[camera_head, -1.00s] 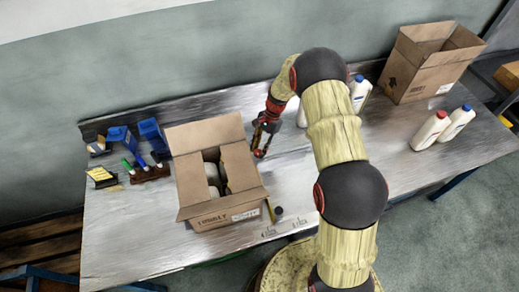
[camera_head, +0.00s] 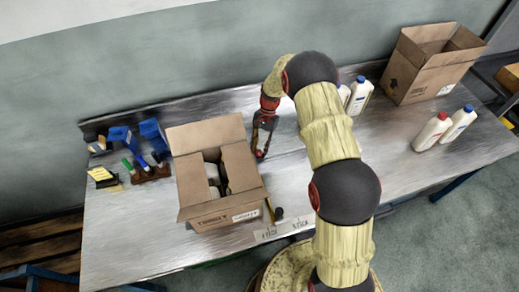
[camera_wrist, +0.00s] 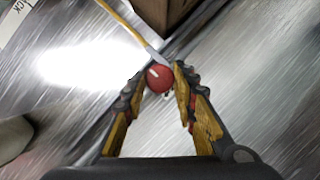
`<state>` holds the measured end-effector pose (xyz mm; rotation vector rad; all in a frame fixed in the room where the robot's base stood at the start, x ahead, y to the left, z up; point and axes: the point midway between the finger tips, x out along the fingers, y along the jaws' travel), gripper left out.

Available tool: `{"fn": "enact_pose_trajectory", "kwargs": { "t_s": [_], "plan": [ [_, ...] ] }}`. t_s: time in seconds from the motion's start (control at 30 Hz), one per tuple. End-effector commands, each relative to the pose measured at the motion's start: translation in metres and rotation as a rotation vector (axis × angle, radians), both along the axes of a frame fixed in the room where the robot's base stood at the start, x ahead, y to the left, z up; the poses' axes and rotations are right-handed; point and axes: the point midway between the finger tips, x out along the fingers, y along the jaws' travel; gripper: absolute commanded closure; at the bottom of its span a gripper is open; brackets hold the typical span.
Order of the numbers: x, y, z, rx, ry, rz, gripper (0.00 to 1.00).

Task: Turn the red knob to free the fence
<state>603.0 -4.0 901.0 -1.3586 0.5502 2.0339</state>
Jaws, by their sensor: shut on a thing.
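The red knob (camera_wrist: 160,78) is a round red piece with a small white mark, seen in the wrist view between my fingertips. A thin yellow-edged strip with a grey end (camera_wrist: 128,28) runs from the upper left down to the knob; it looks like the fence. My gripper (camera_wrist: 163,76) has its two ridged fingers on either side of the knob, closed on it. In the head view my gripper (camera_head: 261,155) points down at the tabletop, just right of the open carton.
The open carton (camera_head: 207,211) stands close left of my gripper; its corner (camera_wrist: 162,10) shows in the wrist view. Blue and dark items (camera_head: 122,138) lie further left. White bottles (camera_head: 432,130) and another carton (camera_head: 402,77) stand right.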

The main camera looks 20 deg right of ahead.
Motion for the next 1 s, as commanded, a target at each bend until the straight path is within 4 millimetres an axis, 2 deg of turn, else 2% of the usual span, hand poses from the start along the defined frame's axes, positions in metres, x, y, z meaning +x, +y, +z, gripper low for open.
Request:
{"fn": "enact_pose_trajectory", "kwargs": {
  "t_s": [0.1,0.13,0.43,0.77,0.87,1.0],
  "plan": [
    [0.001,0.000,0.000,0.000,-0.003,0.000,0.97],
    [0.001,0.000,0.000,0.000,-0.003,0.000,0.72],
    [0.000,0.000,0.000,0.000,-0.001,0.000,0.55],
    [0.001,0.000,0.002,0.000,-0.001,-0.001,0.54],
    [0.003,-0.002,0.009,0.000,-0.002,-0.002,0.54],
    [0.010,-0.009,0.030,0.000,-0.004,-0.002,0.54]
  ]
}}
